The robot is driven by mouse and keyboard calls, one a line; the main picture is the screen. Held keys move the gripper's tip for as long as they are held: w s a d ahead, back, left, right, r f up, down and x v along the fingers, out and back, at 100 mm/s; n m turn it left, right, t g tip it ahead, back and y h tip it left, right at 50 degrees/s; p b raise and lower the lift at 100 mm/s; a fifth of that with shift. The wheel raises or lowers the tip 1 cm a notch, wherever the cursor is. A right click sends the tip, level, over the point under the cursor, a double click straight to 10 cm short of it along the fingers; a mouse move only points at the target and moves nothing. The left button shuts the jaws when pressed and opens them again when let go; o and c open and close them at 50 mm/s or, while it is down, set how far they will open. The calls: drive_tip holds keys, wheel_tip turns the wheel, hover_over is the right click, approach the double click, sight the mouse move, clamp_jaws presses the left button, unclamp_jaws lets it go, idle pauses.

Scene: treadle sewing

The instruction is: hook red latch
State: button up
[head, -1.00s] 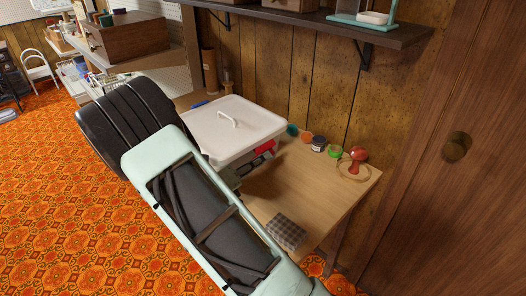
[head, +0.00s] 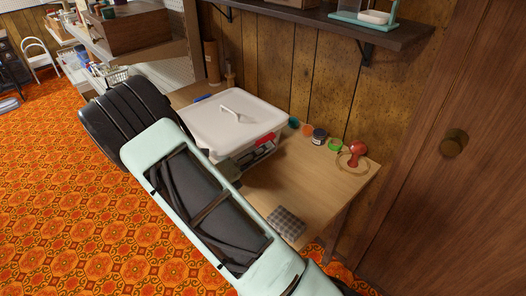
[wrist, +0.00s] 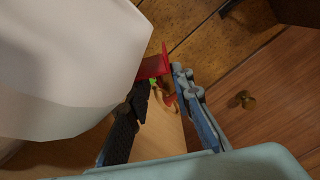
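The red latch (head: 267,138) is on the right side of a white lidded box (head: 212,133), near the lid's edge in the head view. In the wrist view the red latch (wrist: 152,67) stands out from the white box (wrist: 60,65), with a thin upright part at its right end. My gripper (wrist: 160,80) is open, with its fingers apart and the latch at or just beyond the fingertips. I cannot tell whether a finger touches it. In the head view my arm hides most of the gripper and the box's near side.
The wooden table (head: 310,187) is clear in its middle. A checked cushion (head: 286,222) lies at its front edge. Small jars (head: 319,137) and a red-knobbed stamp (head: 354,152) stand at the back. A dark shelf (head: 330,25) hangs above, and a wooden door (head: 425,170) is at right.

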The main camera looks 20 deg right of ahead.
drive_tip(key=v, duration=1.2)
